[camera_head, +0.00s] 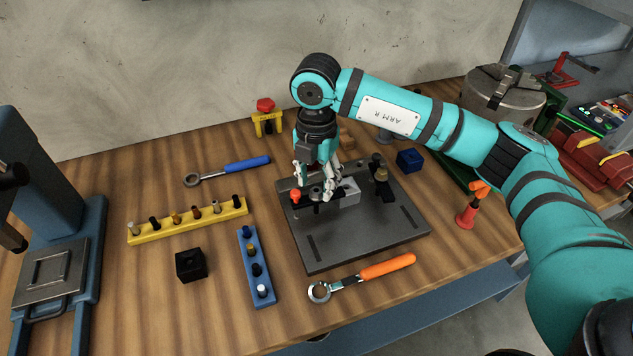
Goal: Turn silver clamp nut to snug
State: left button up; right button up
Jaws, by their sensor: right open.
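A dark fixture plate (345,245) lies on the bench and bears a grey block (347,193). A small silver nut (316,191) shows at the left clamp, partly hidden by my right gripper. My right gripper (315,186) points down with its fingers apart, around or just above this nut; I cannot tell whether they touch it. A second clamp with a brass-coloured nut (381,174) stands right of the block. A small orange-red knob (295,196) is at the plate's left side.
An orange-handled wrench (385,266) lies in front of the plate, and a blue-handled wrench (245,165) lies behind left. Yellow (190,222) and blue (255,270) pin racks and a black block (191,265) stand left. An orange-topped red tool (468,213) stands right.

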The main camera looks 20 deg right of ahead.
jog(key=shift+f, duration=0.85)
pick_arm(q)
jog(key=shift+s+a+r, duration=0.1)
jog(key=shift+s, duration=0.7)
pick_arm(e)
jog(key=shift+f, duration=0.2)
grip_shut()
